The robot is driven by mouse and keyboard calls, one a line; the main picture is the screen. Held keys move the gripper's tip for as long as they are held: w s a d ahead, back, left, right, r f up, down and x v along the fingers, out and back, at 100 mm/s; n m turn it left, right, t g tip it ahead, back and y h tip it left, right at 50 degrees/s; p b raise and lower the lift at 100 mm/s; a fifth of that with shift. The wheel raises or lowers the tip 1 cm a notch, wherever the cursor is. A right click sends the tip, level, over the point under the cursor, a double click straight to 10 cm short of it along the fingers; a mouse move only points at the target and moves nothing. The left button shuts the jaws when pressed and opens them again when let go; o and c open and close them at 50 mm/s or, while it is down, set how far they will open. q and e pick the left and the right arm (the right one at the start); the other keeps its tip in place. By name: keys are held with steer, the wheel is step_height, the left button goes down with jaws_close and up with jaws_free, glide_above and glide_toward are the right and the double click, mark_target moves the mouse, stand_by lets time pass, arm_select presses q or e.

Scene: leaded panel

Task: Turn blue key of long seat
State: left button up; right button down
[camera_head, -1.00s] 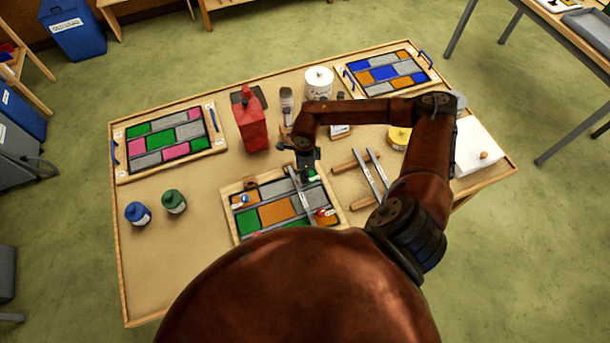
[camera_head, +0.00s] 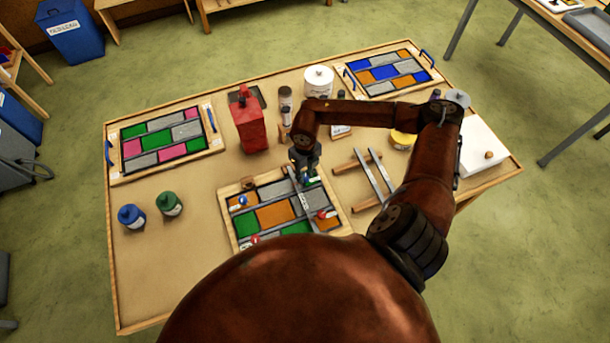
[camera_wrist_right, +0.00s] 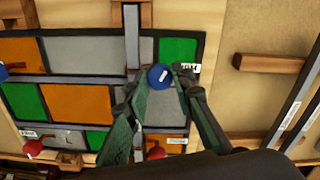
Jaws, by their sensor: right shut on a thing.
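The stained-glass panel in its wooden frame (camera_head: 226,222) lies at the front middle of the table, with a grey metal bar (camera_head: 301,197) across it. My right gripper (camera_head: 306,172) is over the panel's far right part. In the right wrist view its fingers (camera_wrist_right: 163,84) are shut on a round blue key (camera_wrist_right: 160,77) with a white mark on top, near a green pane and a small white label. Another blue key (camera_head: 242,200) is at the panel's left. Red keys sit at the right (camera_head: 322,214) and near edge (camera_head: 255,239). My left gripper is not in view.
Two loose bars on wooden blocks (camera_head: 367,203) lie right of the panel. A red container (camera_head: 248,125), a white jar (camera_head: 318,82) and bottles stand behind. Two other panels lie at the back.

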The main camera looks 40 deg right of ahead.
mark_target(305, 177)
steer(key=m+b, duration=0.1)
steer(key=m, duration=0.5)
steer(key=shift+m, duration=0.3)
steer(key=m, duration=0.5)
steer(key=shift+b, duration=0.4)
steer(key=shift+m, duration=0.3)
steer(key=c, duration=1.7)
jaws_free()
steer(key=shift+o, duration=0.2)
steer(key=shift+r, duration=0.2)
step_height(305, 177, up, 12)
steer(key=shift+f, duration=0.2)
